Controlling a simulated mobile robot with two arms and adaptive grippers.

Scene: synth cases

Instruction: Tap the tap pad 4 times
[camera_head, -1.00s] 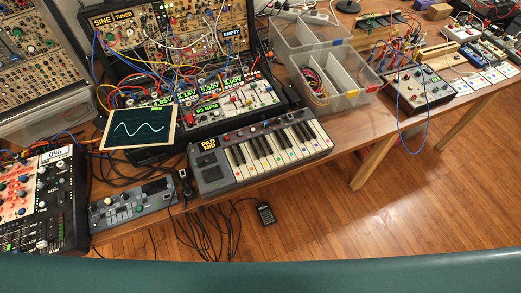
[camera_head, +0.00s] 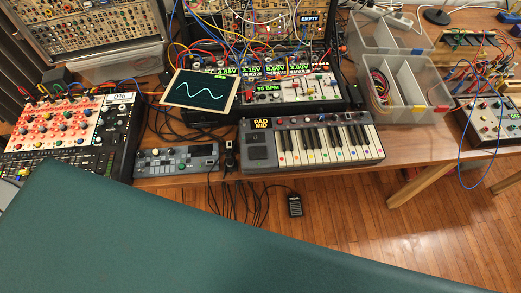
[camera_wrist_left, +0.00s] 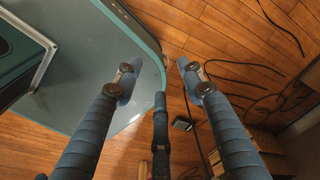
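A keyboard (camera_head: 312,145) lies on the bench with a yellow "PAD MID" label and dark square pads (camera_head: 257,147) at its left end. No label saying "tap" is readable, so I cannot tell which surface is the tap pad. My right gripper is in neither view.
A tablet with a sine wave (camera_head: 201,91) leans behind a small grey device (camera_head: 176,160). A red-and-white mixer (camera_head: 68,135) is at the left. Clear bins (camera_head: 415,115) stand right of the keyboard. A black pedal (camera_head: 294,205) and cables lie on the wooden floor.

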